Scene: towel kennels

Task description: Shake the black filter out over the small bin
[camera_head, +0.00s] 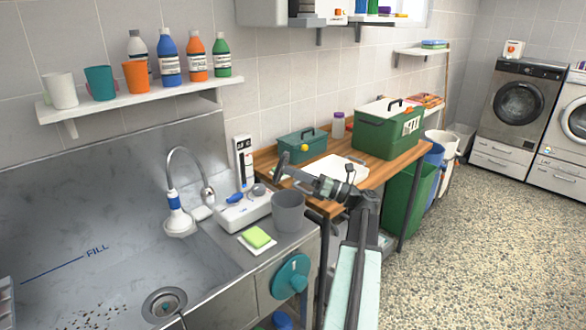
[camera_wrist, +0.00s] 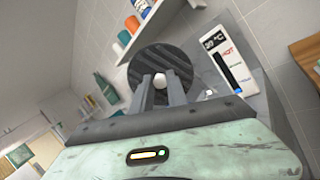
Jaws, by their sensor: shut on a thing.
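The black filter (camera_wrist: 165,58) is a round, ribbed dark disc with a pale knob, just beyond my fingertips in the wrist view. My gripper (camera_wrist: 159,82) is shut on it at the knob, and the fingers cover its lower middle. In the head view my gripper (camera_head: 288,172) points left, above the counter. The filter is small and hard to make out there. The small bin (camera_head: 288,212) is a grey open tub at the counter's right end. My gripper is above it in the picture; I cannot tell whether the filter is directly over its opening. The bin's inside is hidden.
A white device (camera_head: 240,212) stands left of the bin, with a green sponge (camera_head: 257,237) in front. The steel sink (camera_head: 110,260) with its sprayer is at left. A wooden bench (camera_head: 330,205) holds a green toolbox (camera_head: 280,150) and green case (camera_head: 385,135). The right floor is clear.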

